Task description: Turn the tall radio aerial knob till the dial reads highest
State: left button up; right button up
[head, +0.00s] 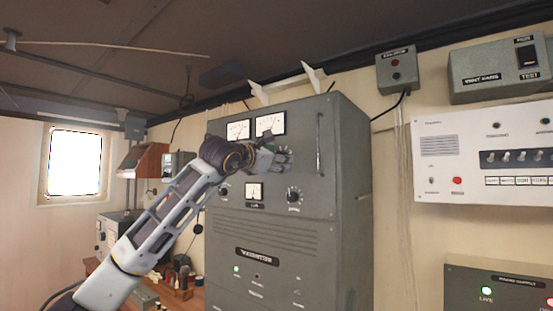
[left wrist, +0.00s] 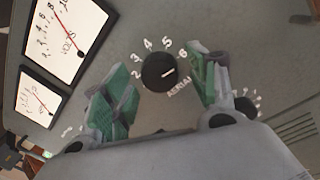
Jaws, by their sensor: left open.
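The tall radio (head: 275,235) is a grey cabinet against the wall. Its round black aerial knob (left wrist: 158,72) shows in the left wrist view, with numbers around it and a white mark pointing right, just past the 6. My left gripper (head: 284,158) is at the upper front of the radio and hides the knob in the head view. Its green-padded fingers are open on either side of the knob, with gaps visible. Two white meters, a volts meter (left wrist: 68,27) and another dial (left wrist: 40,97), sit left of the knob. My right gripper is not in view.
A vertical handle (head: 319,143) is at the radio's right. A white switch panel (head: 485,155) and a power supply box (head: 500,285) are further right.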

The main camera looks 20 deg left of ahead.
pick_arm(q)
jog(key=shift+s, duration=0.15)
jog(key=v, duration=1.1)
jog(key=shift+s+a, duration=0.15)
jog(key=shift+s, duration=0.25)
jog(key=shift+f, duration=0.15)
dwell(0.5)
